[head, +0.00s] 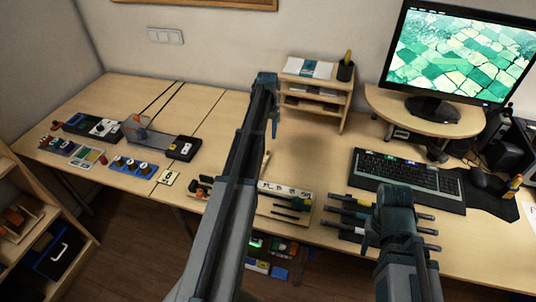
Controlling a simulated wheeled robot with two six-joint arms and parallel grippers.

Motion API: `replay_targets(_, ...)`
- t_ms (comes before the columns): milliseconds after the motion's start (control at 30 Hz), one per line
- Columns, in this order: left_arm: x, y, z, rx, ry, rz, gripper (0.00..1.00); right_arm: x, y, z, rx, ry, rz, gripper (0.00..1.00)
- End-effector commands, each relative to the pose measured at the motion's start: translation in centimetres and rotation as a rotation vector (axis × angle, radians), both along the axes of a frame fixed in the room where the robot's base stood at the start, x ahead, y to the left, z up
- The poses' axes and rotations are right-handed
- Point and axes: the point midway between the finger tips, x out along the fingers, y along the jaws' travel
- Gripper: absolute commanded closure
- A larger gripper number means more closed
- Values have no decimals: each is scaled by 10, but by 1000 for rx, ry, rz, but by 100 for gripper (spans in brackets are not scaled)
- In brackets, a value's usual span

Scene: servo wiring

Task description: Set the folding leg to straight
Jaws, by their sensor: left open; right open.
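I cannot pick out the folding leg for certain. At the left of the table, a small grey stand (138,131) is beside a black box (185,147), and their details are too small to read. My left gripper (271,104) is at the far end of the long arm crossing the middle. It is open, with nothing seen in it, in front of the small shelf. My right gripper (396,214) is above the table's front part at the right and is open; its fingertips are largely hidden by its own body.
A pale board with dark parts (287,195) lies mid-table, partly behind my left arm. Several dark rods (350,217) lie beside and behind my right gripper. A keyboard (408,178), monitor (455,58) and shelf (318,92) stand right and back. The back-left table is mostly clear.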

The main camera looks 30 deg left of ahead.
Motion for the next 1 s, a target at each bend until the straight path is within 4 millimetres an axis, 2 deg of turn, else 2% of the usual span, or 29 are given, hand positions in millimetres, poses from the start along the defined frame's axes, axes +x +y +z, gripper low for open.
replay_targets(33,0,0,-15,0,0,0,52,0,0,-15,0,0,0,50)
replay_targets(600,0,-1,-90,0,0,0,52,0,0,-90,0,0,0,50)
replay_targets(767,0,-1,-97,0,0,0,52,0,0,-97,0,0,1,50)
replay_targets(1000,0,-1,-96,0,0,0,52,0,0,-96,0,0,1,50)
